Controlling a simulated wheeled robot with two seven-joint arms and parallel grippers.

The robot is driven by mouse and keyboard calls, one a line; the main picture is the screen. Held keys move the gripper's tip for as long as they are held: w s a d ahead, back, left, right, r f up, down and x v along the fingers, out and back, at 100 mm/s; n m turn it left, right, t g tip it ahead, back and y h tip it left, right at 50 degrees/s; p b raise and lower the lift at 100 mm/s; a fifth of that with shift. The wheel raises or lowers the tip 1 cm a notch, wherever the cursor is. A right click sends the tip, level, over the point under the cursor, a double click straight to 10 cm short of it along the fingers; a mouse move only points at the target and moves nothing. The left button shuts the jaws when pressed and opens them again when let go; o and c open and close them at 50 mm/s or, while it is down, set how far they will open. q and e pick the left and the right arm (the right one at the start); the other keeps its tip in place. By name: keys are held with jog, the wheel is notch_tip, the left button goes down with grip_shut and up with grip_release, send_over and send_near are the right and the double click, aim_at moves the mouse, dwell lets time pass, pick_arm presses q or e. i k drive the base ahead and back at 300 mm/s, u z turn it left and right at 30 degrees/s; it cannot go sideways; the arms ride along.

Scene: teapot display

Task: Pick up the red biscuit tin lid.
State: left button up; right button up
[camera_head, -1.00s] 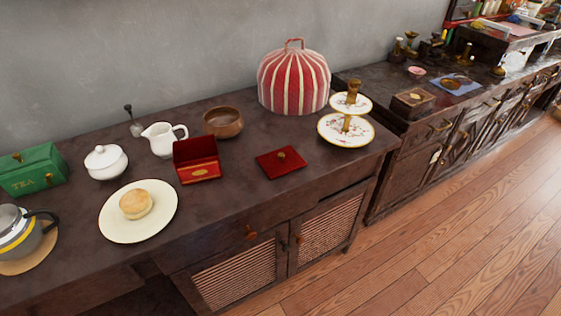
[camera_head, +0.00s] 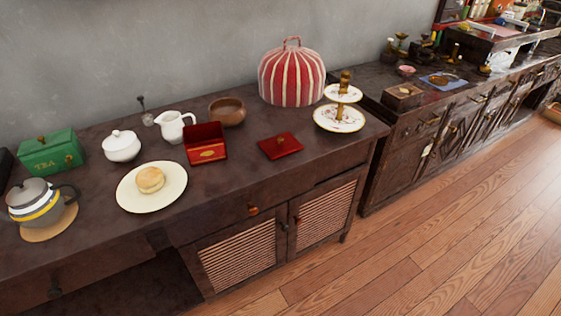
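Neither of my grippers shows in the head view.
The striped tea cosy (camera_head: 292,76) stands behind the lid and the two-tier cake stand (camera_head: 339,117) to its right. A wooden bowl (camera_head: 227,111), white jug (camera_head: 173,126), sugar bowl (camera_head: 121,146), scone plate (camera_head: 152,199), teapot (camera_head: 38,203) and green tea box (camera_head: 51,153) stand left. Sideboard in front of the lid is clear.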

aim_at(278, 146)
jog(key=u, duration=0.7)
jog(key=k, duration=0.1)
jog(key=z, duration=1.65)
jog(key=i, duration=0.5)
jog(key=u, duration=0.8)
